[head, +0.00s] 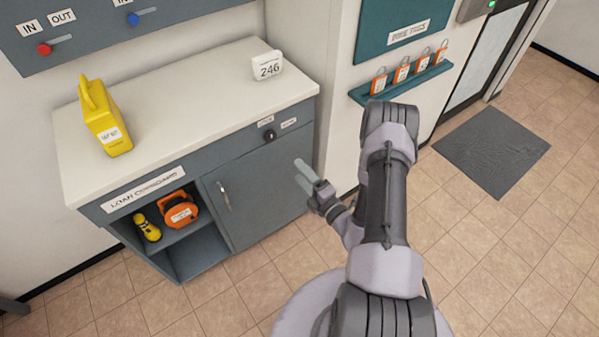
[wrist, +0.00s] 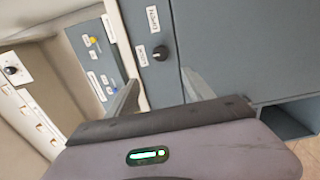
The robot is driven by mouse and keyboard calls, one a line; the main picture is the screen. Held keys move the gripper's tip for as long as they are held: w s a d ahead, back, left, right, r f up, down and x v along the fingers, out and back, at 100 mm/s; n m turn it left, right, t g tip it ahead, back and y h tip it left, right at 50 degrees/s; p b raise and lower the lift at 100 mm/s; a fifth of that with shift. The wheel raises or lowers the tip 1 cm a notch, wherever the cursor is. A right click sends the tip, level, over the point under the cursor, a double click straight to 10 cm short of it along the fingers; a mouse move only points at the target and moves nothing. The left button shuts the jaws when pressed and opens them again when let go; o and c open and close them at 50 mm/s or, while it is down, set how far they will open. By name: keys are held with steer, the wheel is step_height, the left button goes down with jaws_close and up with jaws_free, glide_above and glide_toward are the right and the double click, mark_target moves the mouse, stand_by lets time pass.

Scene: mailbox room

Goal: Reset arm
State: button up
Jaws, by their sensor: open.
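My gripper (head: 304,177) is open and empty in the head view. It is held in front of the right end of the grey cabinet door (head: 262,185), and I cannot tell the exact gap. My arm reaches up from the bottom of the head view and bends down to the gripper. In the wrist view the two fingers of my gripper (wrist: 160,95) stand apart with nothing between them. The black knob (wrist: 160,53) and its white labels show beyond the fingers; the knob also shows in the head view (head: 269,135).
An open shelf holds an orange reel (head: 179,210) and a yellow torch (head: 148,227). Tiled floor by the dark mat (head: 491,150) is clear.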

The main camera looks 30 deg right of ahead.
steer(key=shift+s, duration=0.2)
steer(key=shift+w, duration=0.1)
